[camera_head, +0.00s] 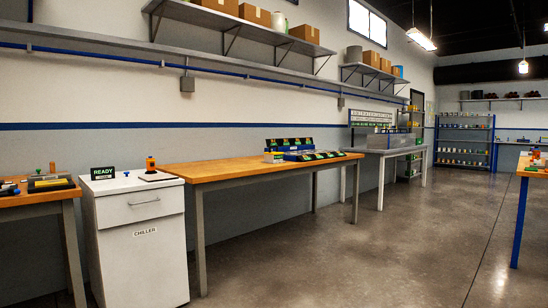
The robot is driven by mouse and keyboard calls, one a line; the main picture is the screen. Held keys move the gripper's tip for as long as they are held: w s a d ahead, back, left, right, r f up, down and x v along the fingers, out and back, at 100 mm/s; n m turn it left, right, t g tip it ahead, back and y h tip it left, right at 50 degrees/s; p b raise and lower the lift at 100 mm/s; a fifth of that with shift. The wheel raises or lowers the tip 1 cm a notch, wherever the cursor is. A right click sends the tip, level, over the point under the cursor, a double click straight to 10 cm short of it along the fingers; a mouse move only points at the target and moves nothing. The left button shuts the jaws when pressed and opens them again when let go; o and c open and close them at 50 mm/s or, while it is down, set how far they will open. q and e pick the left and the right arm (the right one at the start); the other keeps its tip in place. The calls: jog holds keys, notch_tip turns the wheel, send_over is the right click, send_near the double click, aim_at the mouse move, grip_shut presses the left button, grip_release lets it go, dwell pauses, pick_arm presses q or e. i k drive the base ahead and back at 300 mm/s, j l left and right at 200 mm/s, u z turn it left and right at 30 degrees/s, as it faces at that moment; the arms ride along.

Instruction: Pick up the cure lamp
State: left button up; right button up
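I cannot pick out the cure lamp with certainty in the head view. A small orange-topped item (151,164) stands upright on the top of the white chiller cabinet (143,250); it is too small to tell what it is. Neither of my grippers is in view.
A wooden bench (220,171) right of the chiller holds a blue rack (298,155) with dark panels. Another bench (30,200) stands at the left edge. A metal bench (392,150) and blue shelving (465,143) lie farther back. A table (531,172) is at the right. The middle floor is clear.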

aim_at(272, 156)
jog(key=i+l+z, duration=0.3)
jog(key=i, duration=0.7)
jog(key=i+z, duration=0.35)
jog(key=i, duration=1.2)
jog(key=i+l+u, duration=0.1)
jog(key=i, duration=0.55)
jog(key=i+u, duration=0.1)
jog(key=i, duration=0.5)
jog(key=i+l, duration=0.2)
jog(key=i, duration=0.4)
